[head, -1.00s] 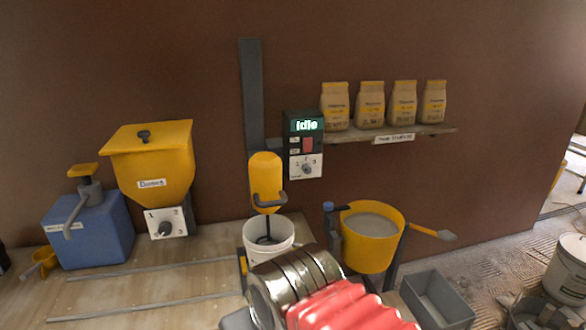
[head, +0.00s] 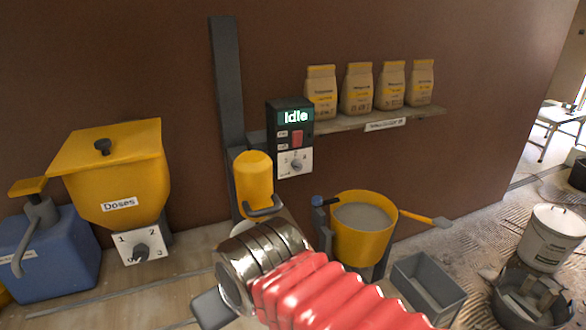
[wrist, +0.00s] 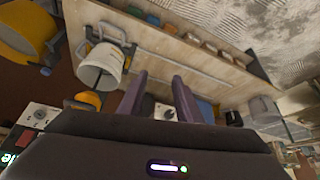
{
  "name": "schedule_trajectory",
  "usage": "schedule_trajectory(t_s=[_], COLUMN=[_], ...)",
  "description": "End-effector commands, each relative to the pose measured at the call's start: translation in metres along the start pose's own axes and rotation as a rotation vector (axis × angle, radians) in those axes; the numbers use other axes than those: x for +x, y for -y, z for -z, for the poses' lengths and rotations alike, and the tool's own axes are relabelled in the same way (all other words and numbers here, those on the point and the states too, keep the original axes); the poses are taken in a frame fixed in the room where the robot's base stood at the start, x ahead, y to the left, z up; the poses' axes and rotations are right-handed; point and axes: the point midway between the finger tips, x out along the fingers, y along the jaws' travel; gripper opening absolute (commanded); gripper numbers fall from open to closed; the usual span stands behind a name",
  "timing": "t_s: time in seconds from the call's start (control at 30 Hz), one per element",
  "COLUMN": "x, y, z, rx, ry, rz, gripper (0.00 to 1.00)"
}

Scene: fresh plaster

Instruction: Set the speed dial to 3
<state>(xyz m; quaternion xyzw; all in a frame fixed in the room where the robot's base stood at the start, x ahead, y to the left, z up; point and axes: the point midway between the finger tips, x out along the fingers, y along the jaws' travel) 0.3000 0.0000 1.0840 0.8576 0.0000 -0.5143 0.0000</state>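The control box (head: 291,125) on the wall has a lit green display reading "Idle", a red switch, and a white plate with the grey speed dial (head: 296,163). I cannot tell surely which number the dial points to. The box also shows at the lower left edge of the wrist view, with the dial (wrist: 38,117). My gripper (wrist: 158,82) is open, its two dark fingers apart with nothing between them, and well away from the speed dial. Another dial, the Doses dial (wrist: 165,112), shows beyond the fingers. In the head view the gripper itself is not clearly visible.
The yellow Doses hopper (head: 112,180) and blue box (head: 45,255) stand at left. A yellow mixer (head: 254,180) hangs left of the control box. A shelf (head: 430,112) with several bags is to its right. A yellow bucket (head: 362,240) sits below. A white bucket (wrist: 102,66) is near the fingers.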

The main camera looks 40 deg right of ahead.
Motion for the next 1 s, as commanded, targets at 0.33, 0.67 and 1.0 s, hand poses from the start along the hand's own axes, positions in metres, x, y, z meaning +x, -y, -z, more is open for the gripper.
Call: schedule_trajectory(t_s=[0.33, 0.67, 1.0], x=[0.000, 0.024, 0.077], y=[0.000, -0.041, -0.136], z=[0.000, 0.032, 0.084], rx=[0.000, 0.015, -0.004], ry=[0.000, -0.040, -0.122], rz=[0.000, -0.079, -0.240], gripper=[0.36, 0.45, 0.45])
